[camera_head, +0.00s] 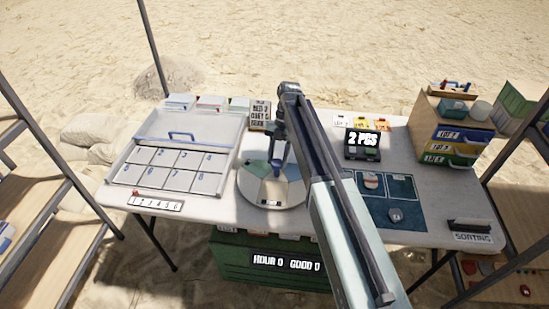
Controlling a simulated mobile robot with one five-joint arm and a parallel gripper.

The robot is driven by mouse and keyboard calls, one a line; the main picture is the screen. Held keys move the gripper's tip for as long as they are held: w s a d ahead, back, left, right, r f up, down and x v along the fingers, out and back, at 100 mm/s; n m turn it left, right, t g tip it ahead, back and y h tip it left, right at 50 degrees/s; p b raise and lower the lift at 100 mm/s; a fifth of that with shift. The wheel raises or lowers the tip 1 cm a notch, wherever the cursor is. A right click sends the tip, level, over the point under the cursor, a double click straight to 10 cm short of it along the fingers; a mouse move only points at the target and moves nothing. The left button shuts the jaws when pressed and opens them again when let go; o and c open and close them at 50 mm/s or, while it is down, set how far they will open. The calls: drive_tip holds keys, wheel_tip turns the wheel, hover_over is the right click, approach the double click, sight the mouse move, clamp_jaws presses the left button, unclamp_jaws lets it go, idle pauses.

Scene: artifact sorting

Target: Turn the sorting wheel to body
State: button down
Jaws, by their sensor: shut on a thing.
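The sorting wheel (263,198) is a round disc on the table, left of my arm, with pale, tan and dark green sectors. A pale tan sector faces the front, and dark green shows at the back left and right. My gripper (276,170) points down over the wheel's middle, shut on part of it. The gripped part is hidden by the jaws. Lettering on the wheel is too small to read.
A tray with numbered compartments (200,127) lies left of the wheel. A dark mat (402,222) with small pieces lies right of my arm. A "2 PCS" display (363,138) and a shelf of bins (424,108) stand at the right.

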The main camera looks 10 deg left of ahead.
drive_tip(key=shift+d, duration=0.2)
drive_tip(key=c, duration=0.9)
unclamp_jaws()
drive_tip(key=shift+f, duration=0.1)
drive_tip(key=shift+s+a, duration=0.1)
drive_tip(key=shift+a, duration=0.05)
drive_tip(key=p+v, duration=0.7)
drive_tip(key=shift+r, duration=0.4)
